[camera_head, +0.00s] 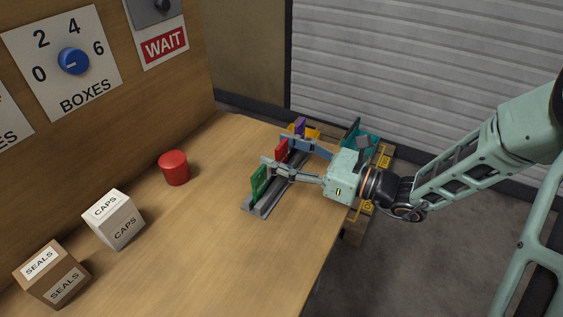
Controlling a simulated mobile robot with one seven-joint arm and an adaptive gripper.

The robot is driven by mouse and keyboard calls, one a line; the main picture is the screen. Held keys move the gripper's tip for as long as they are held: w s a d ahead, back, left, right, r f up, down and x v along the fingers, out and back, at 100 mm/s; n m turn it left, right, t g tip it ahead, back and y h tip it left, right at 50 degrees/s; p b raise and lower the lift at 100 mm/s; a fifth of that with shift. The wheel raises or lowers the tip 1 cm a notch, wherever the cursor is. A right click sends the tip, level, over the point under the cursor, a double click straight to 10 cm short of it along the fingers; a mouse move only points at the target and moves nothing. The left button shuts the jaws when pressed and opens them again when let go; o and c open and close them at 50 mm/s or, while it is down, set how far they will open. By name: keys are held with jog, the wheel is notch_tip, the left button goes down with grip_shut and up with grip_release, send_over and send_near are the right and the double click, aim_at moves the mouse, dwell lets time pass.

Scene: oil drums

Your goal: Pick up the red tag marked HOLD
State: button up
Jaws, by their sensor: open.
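A red tag (281,150) stands upright in a grey slotted rack (262,206) near the table's right edge. Its lettering is too small to read. A green tag (259,181) stands in the rack's near end, and a purple tag (299,126) is toward the far end. My gripper (277,150) reaches in from the right, open, with its fingers apart. The red tag appears between the two fingertips; whether either finger touches it I cannot tell. The fingers hide part of the rack.
A red cylinder (174,168), a white CAPS box (114,219) and a brown SEALS box (52,273) stand on the wooden table (205,240) to the left. A panel with a blue knob (73,61) rises behind them. Teal and yellow items lie beyond my gripper.

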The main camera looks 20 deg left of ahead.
jog(key=shift+a, duration=0.1)
jog(key=c, duration=1)
jog(key=shift+r, duration=0.1)
jog(key=shift+c, duration=0.2)
